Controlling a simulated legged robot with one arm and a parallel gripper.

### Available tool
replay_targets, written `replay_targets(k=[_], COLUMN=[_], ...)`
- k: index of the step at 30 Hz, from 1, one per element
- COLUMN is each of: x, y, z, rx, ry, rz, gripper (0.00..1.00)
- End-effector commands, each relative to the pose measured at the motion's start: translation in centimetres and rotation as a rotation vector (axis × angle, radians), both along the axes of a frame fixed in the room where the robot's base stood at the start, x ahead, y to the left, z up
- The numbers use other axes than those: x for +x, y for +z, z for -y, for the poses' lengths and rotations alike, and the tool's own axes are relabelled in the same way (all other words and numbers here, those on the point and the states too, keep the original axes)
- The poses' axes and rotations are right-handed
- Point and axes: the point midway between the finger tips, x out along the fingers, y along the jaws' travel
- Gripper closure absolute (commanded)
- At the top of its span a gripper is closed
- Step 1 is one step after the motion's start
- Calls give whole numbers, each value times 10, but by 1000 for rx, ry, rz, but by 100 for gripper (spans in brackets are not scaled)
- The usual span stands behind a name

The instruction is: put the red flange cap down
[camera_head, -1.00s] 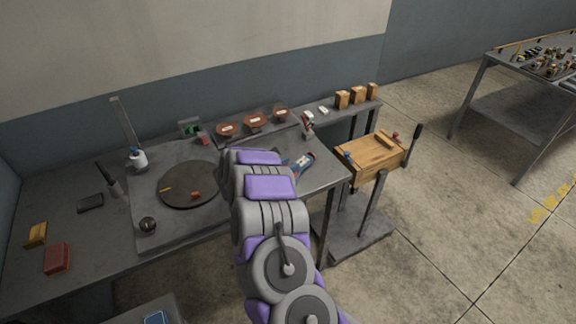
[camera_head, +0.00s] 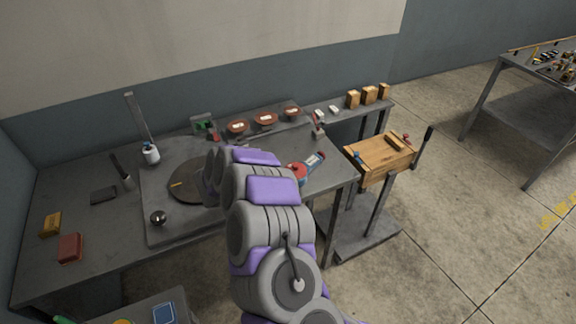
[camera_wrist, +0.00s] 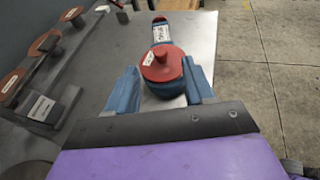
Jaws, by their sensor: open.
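The red flange cap (camera_wrist: 161,66), a round disc with a raised knob and a small white label, shows in the wrist view. It sits on or against the round end of a blue tool (camera_wrist: 163,35) with a pale labelled face. In the head view the red cap (camera_head: 298,172) shows just right of my arm, beside the blue tool (camera_head: 315,161) on the bench. My gripper (camera_wrist: 162,82) is open, with one blue finger on each side of the cap's near edge. I see gaps between fingers and cap. In the head view my arm hides the fingers.
A dark round turntable (camera_head: 188,187) lies left of my arm on the grey bench (camera_head: 100,235). Red-brown discs (camera_head: 265,119) stand on a rack along the back. A wooden block stand (camera_head: 380,157) is to the right. The bench's right edge is close to the cap.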

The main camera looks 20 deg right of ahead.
Motion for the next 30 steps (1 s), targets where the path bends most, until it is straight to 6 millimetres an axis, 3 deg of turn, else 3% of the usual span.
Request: replay_targets(k=[4,10,14,17,21,23,26,30], x=[-5,-6,11,39,71,75,66,27], y=[6,8,17,40,90,117,156,202], z=[-14,-18,-33,-63,-129,-158,-205,-258], rx=[-1,2,34,66,33,-21,-157,-435], ry=[0,4,112,318,746,933,1240,1631], rz=[1,-1,-35,-91,-200,-241,-318,-429], gripper=[47,47,47,47,47,47,47,47])
